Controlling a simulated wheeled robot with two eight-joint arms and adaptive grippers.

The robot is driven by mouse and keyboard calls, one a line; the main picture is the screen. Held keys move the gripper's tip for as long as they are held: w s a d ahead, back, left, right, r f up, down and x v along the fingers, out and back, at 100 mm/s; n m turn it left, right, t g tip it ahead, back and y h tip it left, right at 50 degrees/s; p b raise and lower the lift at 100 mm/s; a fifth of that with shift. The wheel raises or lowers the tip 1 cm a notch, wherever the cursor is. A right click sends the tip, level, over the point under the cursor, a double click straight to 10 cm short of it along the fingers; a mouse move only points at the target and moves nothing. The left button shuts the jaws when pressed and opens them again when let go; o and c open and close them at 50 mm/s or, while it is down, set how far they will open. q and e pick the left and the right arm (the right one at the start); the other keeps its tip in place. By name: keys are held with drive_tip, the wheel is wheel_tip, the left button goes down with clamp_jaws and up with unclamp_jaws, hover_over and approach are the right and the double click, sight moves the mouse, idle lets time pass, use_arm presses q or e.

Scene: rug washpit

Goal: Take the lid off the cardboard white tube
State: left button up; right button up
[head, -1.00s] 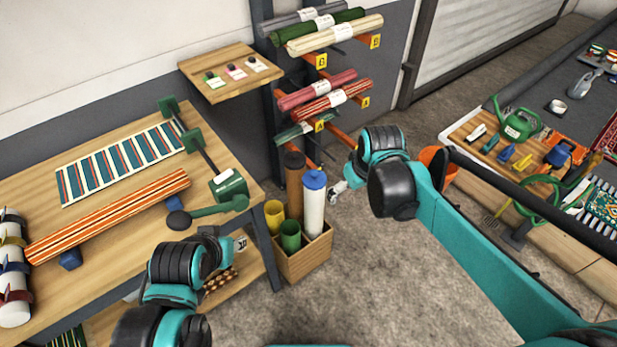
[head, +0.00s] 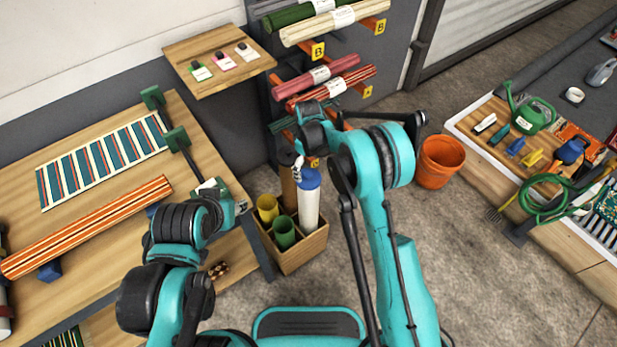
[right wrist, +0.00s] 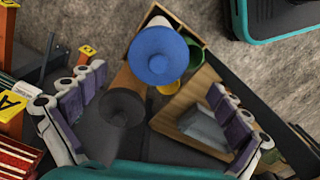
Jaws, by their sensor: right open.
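The white cardboard tube (head: 308,210) stands upright in a wooden crate (head: 302,256), with a blue lid (head: 310,179) on its top. In the right wrist view the round blue lid (right wrist: 160,55) is seen from above, covering most of the tube. My right gripper (head: 298,168) is just beside and above the lid in the head view. In the right wrist view my right gripper (right wrist: 155,118) is open and empty, its fingers spread wide, with the lid beyond the fingertips toward the top of the picture. My left gripper's fingers do not show.
A brown tube (head: 289,190), a yellow tube (head: 267,208) and a green tube (head: 284,232) share the crate. A rack with rolled rugs (head: 330,75) stands behind. A wooden workbench (head: 95,215) is at left. An orange bucket (head: 440,162) stands on the floor at right.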

sight(308, 174)
wheel_tip(308, 174, down, 5)
drive_tip(key=shift+w+f+b, duration=0.15)
drive_tip(key=shift+f+b, duration=0.05)
drive_tip(key=shift+b, duration=1.05)
drive_tip(key=shift+r, duration=0.1)
drive_tip(key=c, duration=1.8)
drive_tip(key=shift+o, duration=0.2)
